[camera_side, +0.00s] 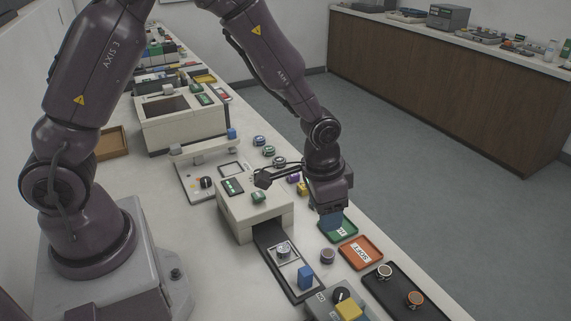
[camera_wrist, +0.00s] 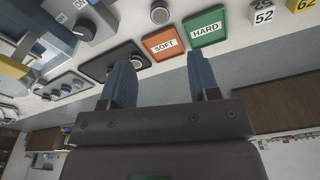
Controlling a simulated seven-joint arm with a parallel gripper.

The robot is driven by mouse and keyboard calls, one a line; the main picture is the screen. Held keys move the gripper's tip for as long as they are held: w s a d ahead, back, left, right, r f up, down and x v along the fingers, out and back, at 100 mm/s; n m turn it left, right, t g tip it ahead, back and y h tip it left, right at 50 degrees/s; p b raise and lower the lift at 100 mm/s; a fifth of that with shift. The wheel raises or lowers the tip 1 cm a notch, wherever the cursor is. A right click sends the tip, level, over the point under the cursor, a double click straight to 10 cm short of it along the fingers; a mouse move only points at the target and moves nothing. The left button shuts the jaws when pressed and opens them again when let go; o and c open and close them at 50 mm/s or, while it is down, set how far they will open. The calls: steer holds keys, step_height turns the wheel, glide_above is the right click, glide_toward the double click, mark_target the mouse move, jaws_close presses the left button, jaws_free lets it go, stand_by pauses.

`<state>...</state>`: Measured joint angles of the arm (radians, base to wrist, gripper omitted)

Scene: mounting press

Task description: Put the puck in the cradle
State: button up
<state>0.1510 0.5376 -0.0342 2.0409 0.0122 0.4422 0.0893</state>
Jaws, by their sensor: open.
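A small round puck (camera_side: 327,255) with a dark side and lighter top stands alone on the bench, between the press slide and the orange tray. It also shows near the top of the wrist view (camera_wrist: 160,14). The cradle (camera_side: 284,250) appears to be the round silver seat on the slide sticking out of the cream press (camera_side: 255,212); whether anything lies in it is hard to tell. My gripper (camera_side: 331,220) is above the green tray, apart from the puck; its blue fingers (camera_wrist: 161,78) are spread with nothing between them.
The green HARD tray (camera_wrist: 220,36) and orange SOFT tray (camera_side: 374,247) look empty. A black tray (camera_side: 400,310) holds two more discs. A blue block (camera_side: 305,277) stands on the slide's near end. A control box (camera_side: 325,306) with a yellow block is in front.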

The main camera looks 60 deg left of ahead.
steer(key=s+a+r+n+t, duration=0.1)
steer(key=s+r, duration=0.4)
steer(key=r, duration=0.5)
steer(key=s+a+r+n+t, duration=0.1)
steer(key=s+a+r, duration=0.3)
steer(key=r, duration=0.6)
steer(key=shift+s+a+t, duration=0.35)
steer(key=shift+s+t, duration=0.25)
steer(key=shift+s, duration=0.5)
steer(key=shift+n+t, duration=0.5)
steer(key=shift+n, duration=0.1)
steer(key=s, duration=0.2)
steer(key=s+a+r, duration=0.1)
steer(key=s, duration=0.1)
steer(key=s+r, duration=0.1)
steer(key=s, duration=0.1)
steer(key=shift+s+a+r, duration=0.15)
steer(key=shift+s+r, duration=0.05)
steer(key=shift+r, duration=0.05)
steer(key=shift+c, duration=1.2)
steer(key=shift+s, duration=0.2)
steer(key=shift+c, duration=0.5)
